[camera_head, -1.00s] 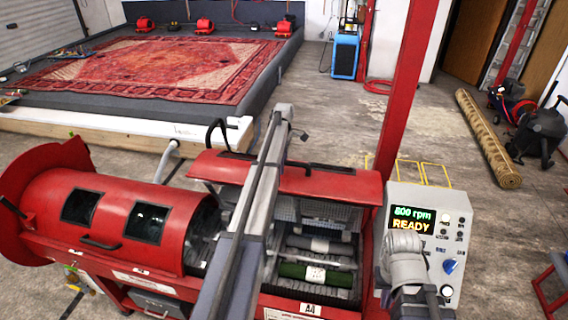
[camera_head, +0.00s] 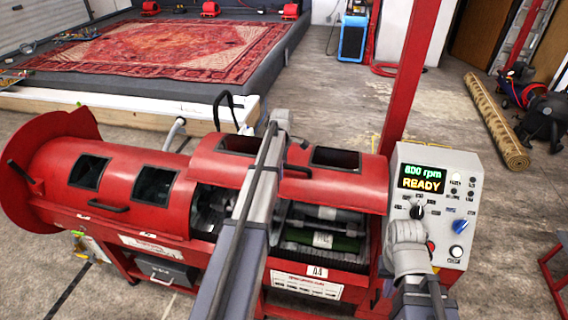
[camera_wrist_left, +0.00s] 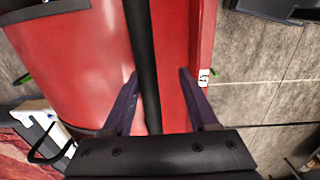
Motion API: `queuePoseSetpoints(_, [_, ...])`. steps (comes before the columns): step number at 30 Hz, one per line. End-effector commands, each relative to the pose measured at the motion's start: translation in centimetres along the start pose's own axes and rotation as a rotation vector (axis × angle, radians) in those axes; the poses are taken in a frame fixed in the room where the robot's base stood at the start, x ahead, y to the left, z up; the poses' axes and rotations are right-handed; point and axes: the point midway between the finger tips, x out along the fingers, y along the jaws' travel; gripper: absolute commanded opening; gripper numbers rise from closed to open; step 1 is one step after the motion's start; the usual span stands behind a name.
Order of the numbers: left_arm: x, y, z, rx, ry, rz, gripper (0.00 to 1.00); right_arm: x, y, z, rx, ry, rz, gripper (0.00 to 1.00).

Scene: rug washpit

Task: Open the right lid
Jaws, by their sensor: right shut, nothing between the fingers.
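The right lid (camera_head: 360,184) is a red curved cover with two dark windows on the red centrifuge. It sits partway over the drum opening, and a green roll (camera_head: 345,243) and grey rollers show below its front edge. My left arm crosses in front of it, and my left gripper (camera_head: 283,122) is at the lid's upper side. In the left wrist view my left gripper (camera_wrist_left: 158,75) has its fingers apart over red metal and a dark strip; I cannot tell if it touches. My right gripper (camera_head: 408,235) is shut and empty in front of the control panel.
The left lid (camera_head: 120,190) covers the left part of the drum. The grey control panel (camera_head: 433,200) reads 800 rpm READY. A red post (camera_head: 405,85) stands behind the right end. A rolled rug (camera_head: 498,125) lies on the floor at the right.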

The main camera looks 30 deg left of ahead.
Motion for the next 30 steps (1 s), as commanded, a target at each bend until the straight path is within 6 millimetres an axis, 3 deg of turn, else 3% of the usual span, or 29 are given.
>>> queuePoseSetpoints(1, [1.2,-1.2,0.0,0.000,0.000,-0.001,0.57,1.3,-0.1,-0.1,0.000,0.000,0.000,0.00])
queuePoseSetpoints(9, [3.5,-4.0,0.0,0.000,0.000,0.000,0.57,3.7,-0.3,-0.2,0.000,0.000,0.000,0.00])
queuePoseSetpoints(25, [4.1,-4.8,0.0,0.001,0.000,0.002,0.57,4.3,-0.4,-0.3,0.000,0.000,0.000,0.00])
queuePoseSetpoints(30, [4.1,-4.8,0.0,0.000,-0.001,0.001,0.39,4.3,-0.4,-0.3,0.000,0.000,0.000,0.00])
